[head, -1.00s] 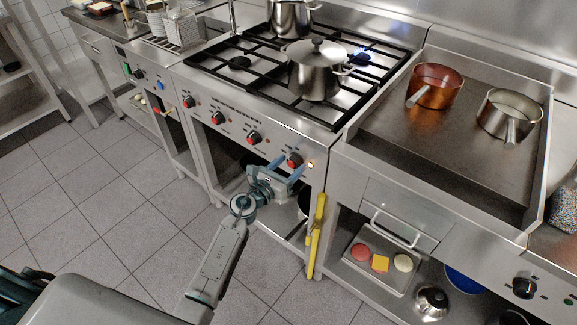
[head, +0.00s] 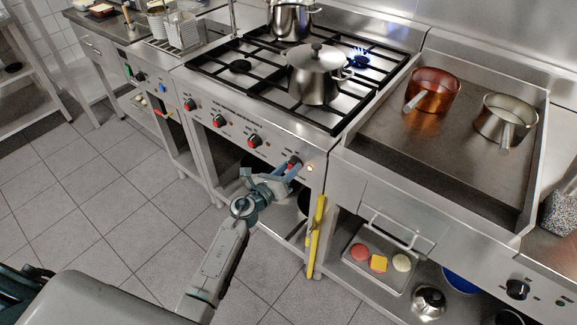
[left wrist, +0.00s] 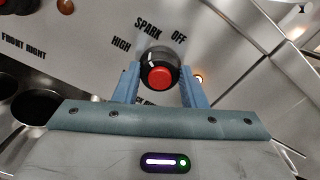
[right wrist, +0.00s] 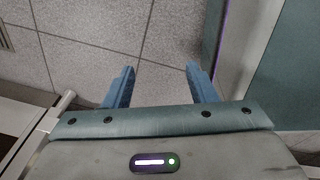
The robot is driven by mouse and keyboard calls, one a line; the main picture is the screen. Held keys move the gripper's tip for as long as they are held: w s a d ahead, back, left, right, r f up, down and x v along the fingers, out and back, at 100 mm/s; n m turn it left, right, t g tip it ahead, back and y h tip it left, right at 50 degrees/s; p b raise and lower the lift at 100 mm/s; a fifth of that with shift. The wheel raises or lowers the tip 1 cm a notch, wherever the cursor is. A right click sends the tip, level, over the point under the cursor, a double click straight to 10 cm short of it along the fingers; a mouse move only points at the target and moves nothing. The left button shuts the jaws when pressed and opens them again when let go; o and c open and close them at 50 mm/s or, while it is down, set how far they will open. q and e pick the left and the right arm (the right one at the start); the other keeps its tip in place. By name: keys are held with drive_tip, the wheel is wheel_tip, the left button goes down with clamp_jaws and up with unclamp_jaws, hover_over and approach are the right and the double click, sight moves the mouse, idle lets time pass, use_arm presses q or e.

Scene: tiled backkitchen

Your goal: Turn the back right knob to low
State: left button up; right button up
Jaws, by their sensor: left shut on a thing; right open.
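The back right knob (left wrist: 160,77), black with a red cap, is the rightmost on the stove's front panel. It also shows in the head view (head: 294,161), partly covered by my fingers. My left gripper (head: 287,169) is shut on it, with one blue finger on each side. In the left wrist view, HIGH, SPARK and OFF are printed around the knob; the label below is partly hidden. A pale mark on the knob's rim is near SPARK. The back right burner (head: 357,61) has a blue flame. My right gripper (right wrist: 160,85) is open and empty above floor tiles.
A lidded pot (head: 316,80) stands on the front right of the hob and another pot (head: 290,18) at the back. A lit orange lamp (head: 310,168) is right of the knob. A yellow bar (head: 317,235) hangs below. Floor tiles in front are clear.

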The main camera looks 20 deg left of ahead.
use_arm(q)
drive_tip(key=shift+r+n+p, duration=0.1)
drive_tip(key=shift+n+p, duration=0.4)
drive_tip(key=shift+n, duration=0.5)
drive_tip(key=n+p, duration=0.1)
drive_tip(key=n, duration=0.1)
drive_tip(key=shift+n, duration=0.3)
drive_tip(key=n+p, duration=0.2)
drive_tip(key=shift+n, duration=0.4)
drive_tip(key=shift+n+p, duration=0.35)
drive_tip(key=shift+n, duration=0.15)
drive_tip(key=n+p, duration=0.3)
drive_tip(key=n, duration=0.2)
drive_tip(key=shift+f+n+p, duration=0.15)
drive_tip(key=shift+n+p, duration=0.45)
drive_tip(key=shift+n, duration=0.5)
drive_tip(key=shift+f+n+p, duration=0.1)
drive_tip(key=shift+n+p, duration=0.45)
drive_tip(key=shift+n, duration=0.55)
use_arm(e)
wheel_tip(320, 180, up, 10)
drive_tip(key=s, duration=0.1)
drive_tip(key=shift+s, duration=0.35)
use_arm(q)
drive_tip(key=o, duration=1)
